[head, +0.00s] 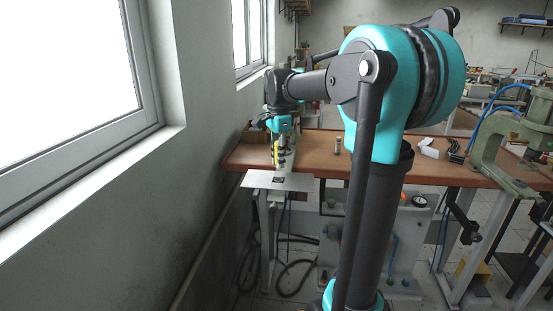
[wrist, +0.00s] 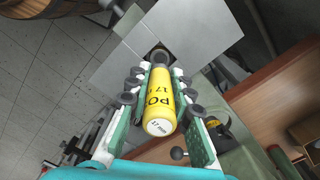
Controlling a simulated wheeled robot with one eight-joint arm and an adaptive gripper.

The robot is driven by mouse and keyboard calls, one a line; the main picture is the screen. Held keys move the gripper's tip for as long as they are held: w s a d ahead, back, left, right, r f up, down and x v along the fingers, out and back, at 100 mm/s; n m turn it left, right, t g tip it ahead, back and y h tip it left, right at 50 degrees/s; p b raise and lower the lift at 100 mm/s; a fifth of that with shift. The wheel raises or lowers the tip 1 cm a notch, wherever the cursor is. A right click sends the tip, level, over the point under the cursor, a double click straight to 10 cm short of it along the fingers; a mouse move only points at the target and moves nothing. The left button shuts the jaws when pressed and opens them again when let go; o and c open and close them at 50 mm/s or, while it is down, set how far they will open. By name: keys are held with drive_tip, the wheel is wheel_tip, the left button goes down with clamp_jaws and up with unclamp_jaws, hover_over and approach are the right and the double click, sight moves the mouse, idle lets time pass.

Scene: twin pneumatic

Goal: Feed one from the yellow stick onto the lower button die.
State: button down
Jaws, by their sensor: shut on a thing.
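My gripper (wrist: 160,75) is shut on the yellow stick (wrist: 161,100), a tube with dark lettering and a pale end cap facing the wrist camera. The stick lies between the green and white fingers with their dark round pads. In the head view the yellow stick (head: 275,153) hangs roughly upright below my gripper (head: 280,140), over the metal plate. A small dark spot on the plate (head: 278,179), possibly the lower button die, shows under it. In the wrist view a dark round part (wrist: 161,54) lies just beyond the stick's far end; I cannot tell whether they touch.
The grey metal plate (head: 254,180) juts out from the front of the brown workbench (head: 318,147). A pale upright machine body stands close behind the stick. The wall and window are close on the left. A green press (head: 490,145) stands at the right.

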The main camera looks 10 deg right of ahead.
sight(278, 181)
drive_tip(key=shift+f, duration=2.15)
drive_tip(key=shift+f, duration=0.4)
idle(0.8)
drive_tip(key=shift+r, duration=3)
